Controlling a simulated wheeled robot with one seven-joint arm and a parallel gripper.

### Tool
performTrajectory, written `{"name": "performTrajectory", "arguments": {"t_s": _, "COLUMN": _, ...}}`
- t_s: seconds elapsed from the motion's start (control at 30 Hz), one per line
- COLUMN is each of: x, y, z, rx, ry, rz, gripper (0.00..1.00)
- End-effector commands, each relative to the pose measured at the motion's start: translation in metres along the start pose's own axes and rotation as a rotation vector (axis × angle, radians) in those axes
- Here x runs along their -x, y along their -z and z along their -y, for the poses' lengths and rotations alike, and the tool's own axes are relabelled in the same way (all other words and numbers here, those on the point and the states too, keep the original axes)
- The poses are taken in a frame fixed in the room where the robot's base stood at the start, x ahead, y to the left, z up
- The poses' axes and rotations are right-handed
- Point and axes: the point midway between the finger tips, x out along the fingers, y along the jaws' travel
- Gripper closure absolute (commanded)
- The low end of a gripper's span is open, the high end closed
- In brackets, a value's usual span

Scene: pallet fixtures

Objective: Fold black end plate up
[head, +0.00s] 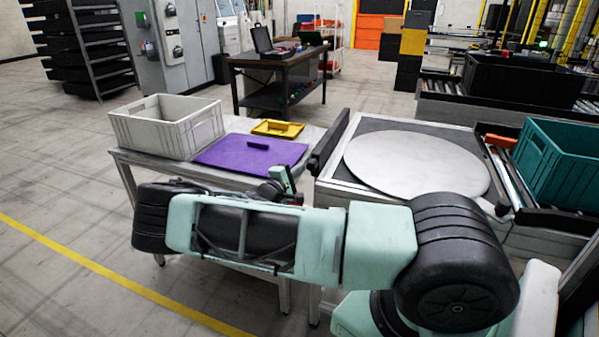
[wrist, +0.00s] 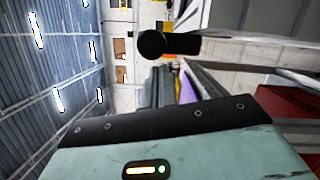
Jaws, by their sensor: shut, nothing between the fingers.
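In the head view the black end plate (head: 330,142) is a long, narrow dark plate along the left side of the round-topped station. It looks raised and tilted at the edge, but its exact angle is hard to judge. My gripper (wrist: 161,70) shows in the wrist view as two dark fingers side by side, shut and empty. In the head view my own arm lies across the front and hides most of the gripper, which is near the table's front edge, left of the plate. I see no contact with the plate. I cannot surely pick out the plate in the wrist view.
The station's pale round disc (head: 417,163) is clear. On the table to its left are a grey crate (head: 167,142), a purple mat (head: 225,157) and a yellow tray (head: 277,129). A teal crate (head: 562,180) stands on rollers at right. Floor at left is free.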

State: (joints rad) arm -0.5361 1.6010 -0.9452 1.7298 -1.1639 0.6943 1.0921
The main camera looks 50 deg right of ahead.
Motion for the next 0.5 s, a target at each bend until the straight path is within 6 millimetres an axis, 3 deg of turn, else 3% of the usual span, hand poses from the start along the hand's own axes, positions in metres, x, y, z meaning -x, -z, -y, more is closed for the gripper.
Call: {"name": "performTrajectory", "arguments": {"t_s": 0.5, "x": 0.0004, "y": 0.0015, "z": -0.0034, "rx": -0.082, "ry": 0.021, "rz": -0.001, "gripper": 1.0}}
